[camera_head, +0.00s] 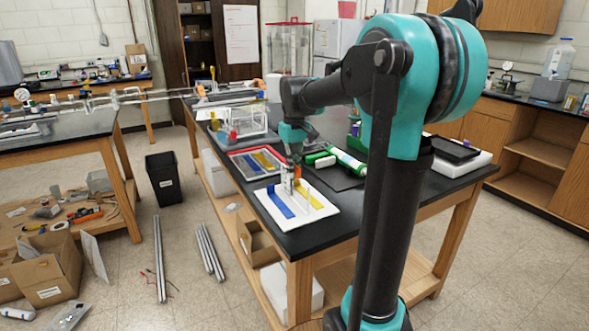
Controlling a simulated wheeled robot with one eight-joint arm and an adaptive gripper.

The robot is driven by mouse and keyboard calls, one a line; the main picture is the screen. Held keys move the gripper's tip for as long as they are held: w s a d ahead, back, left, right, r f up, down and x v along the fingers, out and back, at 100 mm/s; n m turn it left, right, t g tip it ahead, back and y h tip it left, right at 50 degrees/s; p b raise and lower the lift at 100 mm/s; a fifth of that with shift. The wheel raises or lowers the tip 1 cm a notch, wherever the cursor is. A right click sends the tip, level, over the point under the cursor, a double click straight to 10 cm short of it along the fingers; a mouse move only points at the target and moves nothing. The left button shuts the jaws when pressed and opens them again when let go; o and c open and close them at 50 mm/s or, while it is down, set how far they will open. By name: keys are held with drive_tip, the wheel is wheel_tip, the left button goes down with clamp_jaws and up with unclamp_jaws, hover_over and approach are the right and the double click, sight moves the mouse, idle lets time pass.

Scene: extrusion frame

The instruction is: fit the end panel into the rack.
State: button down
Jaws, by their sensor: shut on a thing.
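My gripper (289,183) points down over a white board (323,211) near the front of the black bench. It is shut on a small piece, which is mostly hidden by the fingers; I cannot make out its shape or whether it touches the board. A blue strip (281,203) lies on the board left of my gripper, and a yellow strip (309,196) lies to its right. A thin pale upright piece stands beside the yellow strip. I cannot tell for sure which of these parts are the end panel and the rack.
A red-rimmed tray (236,168) with coloured strips lies behind the board. A clear-walled box (243,124) stands farther back. A green-and-white tube (347,161) lies right of my gripper. A black bin (163,178) and metal bars (160,262) are on the floor at left.

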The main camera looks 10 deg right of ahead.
drive_tip(key=c, duration=1.7)
unclamp_jaws()
wheel_tip(320, 180, up, 12)
drive_tip(key=shift+f, duration=0.25)
drive_tip(key=shift+o, duration=0.7)
drive_tip(key=r, duration=0.2)
drive_tip(key=shift+w+a+r, duration=0.15)
drive_tip(key=shift+a+r, duration=0.05)
drive_tip(key=shift+r, duration=0.2)
hover_over(294, 183)
drive_tip(key=f, duration=1.1)
drive_tip(key=shift+w+f, duration=0.4)
drive_tip(key=shift+s+d+f, duration=0.1)
drive_tip(key=shift+f, duration=2.7)
